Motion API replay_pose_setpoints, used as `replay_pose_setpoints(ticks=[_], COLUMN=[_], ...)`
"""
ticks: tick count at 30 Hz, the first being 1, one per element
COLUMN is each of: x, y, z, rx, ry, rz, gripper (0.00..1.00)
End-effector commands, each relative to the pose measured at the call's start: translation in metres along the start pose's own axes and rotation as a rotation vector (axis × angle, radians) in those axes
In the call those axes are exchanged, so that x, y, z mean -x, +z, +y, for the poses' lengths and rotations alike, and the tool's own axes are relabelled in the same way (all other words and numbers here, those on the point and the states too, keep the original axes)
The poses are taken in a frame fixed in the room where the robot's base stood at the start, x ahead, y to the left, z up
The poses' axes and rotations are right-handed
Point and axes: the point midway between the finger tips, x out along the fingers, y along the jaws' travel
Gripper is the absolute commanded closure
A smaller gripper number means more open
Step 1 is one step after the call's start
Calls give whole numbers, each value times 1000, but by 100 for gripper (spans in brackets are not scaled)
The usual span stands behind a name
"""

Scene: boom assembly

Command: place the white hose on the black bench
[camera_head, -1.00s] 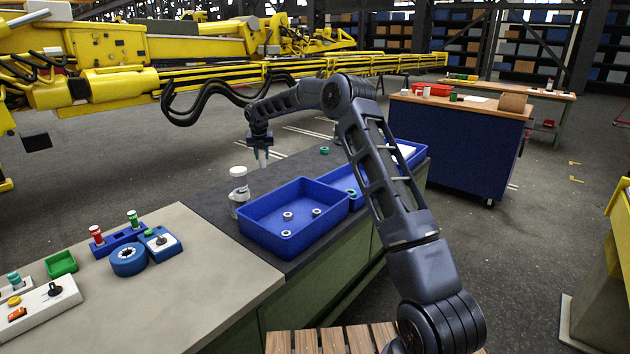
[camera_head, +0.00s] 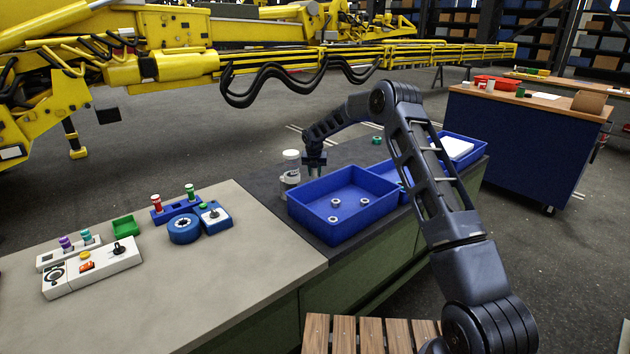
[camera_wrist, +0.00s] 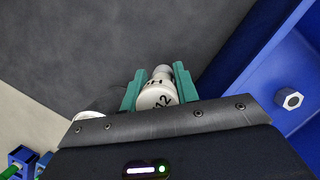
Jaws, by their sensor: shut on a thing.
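My gripper (camera_wrist: 159,90) has teal fingers and is shut on the white hose (camera_wrist: 156,97), a short white cylindrical piece with black lettering. In the head view my gripper (camera_head: 315,165) is low over the black bench (camera_head: 268,194), between a white-capped cylinder (camera_head: 291,158) and the blue tray. The hose's lower end is hard to see there, so I cannot tell whether it touches the bench. The bench's dark top also fills the upper left of the wrist view (camera_wrist: 110,45).
A blue tray (camera_head: 305,222) with several nuts stands right of my gripper; another blue bin (camera_head: 478,146) is behind it. The white-capped cylinder stands close on the left. A pale bench (camera_head: 230,270) with control boxes adjoins. Dark bench top in front of the cylinder is clear.

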Motion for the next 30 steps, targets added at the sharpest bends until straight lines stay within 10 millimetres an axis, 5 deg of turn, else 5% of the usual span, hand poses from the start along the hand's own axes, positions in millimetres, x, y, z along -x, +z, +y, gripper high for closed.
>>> replay_pose_setpoints(ticks=[9, 21, 22, 25, 30], x=[-36, -41, -42, -42, -41], y=[-11, -13, -13, -13, -13], z=[0, 0, -1, -1, 0], rx=[0, 0, 0, 0, 0], ry=[-1, 0, 0, 0, 0], rz=[1, 0, 1, 1, 1], gripper=[100, 100, 68, 48, 48])
